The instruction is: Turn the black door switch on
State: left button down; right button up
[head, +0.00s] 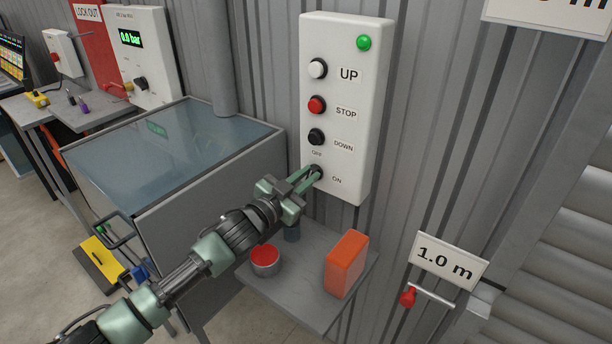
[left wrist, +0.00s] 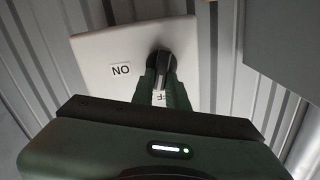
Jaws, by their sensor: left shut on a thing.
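The white control box (head: 346,110) is on the corrugated wall, with UP, STOP and DOWN buttons and a lit green lamp (head: 364,43) at the top. The black door switch (head: 316,172) is at its bottom, between the labels OFF and ON. My left gripper (head: 313,176) is shut on the switch knob, its fingers reaching in from the lower left. In the left wrist view the dark knob (left wrist: 160,62) sits between the fingertips, with ON beside it and OFF partly hidden by the fingers. The fingers partly cover the knob, so its exact setting is hard to tell. My right gripper is not in view.
A small grey shelf (head: 300,299) below the box holds a red-topped tin (head: 265,260) and an orange box (head: 346,264). A glass-topped grey cabinet (head: 170,150) stands left of the box. A red-handled lever (head: 408,296) is at the lower right.

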pick_arm(q)
jog(key=shift+s+d+f+m, duration=0.1)
jog(key=shift+f+m, duration=0.1)
jog(key=shift+m, duration=2.15)
jog(key=shift+s+d+f+m, duration=0.15)
jog(key=shift+f+m, duration=0.1)
jog(key=shift+m, duration=2.15)
jog(key=shift+d+f+m, duration=0.1)
jog(key=shift+f+m, duration=0.1)
jog(key=shift+m, duration=2.15)
jog(key=c, duration=1.4)
grip_release()
jog(key=b+v, duration=0.1)
jog(key=v, duration=0.7)
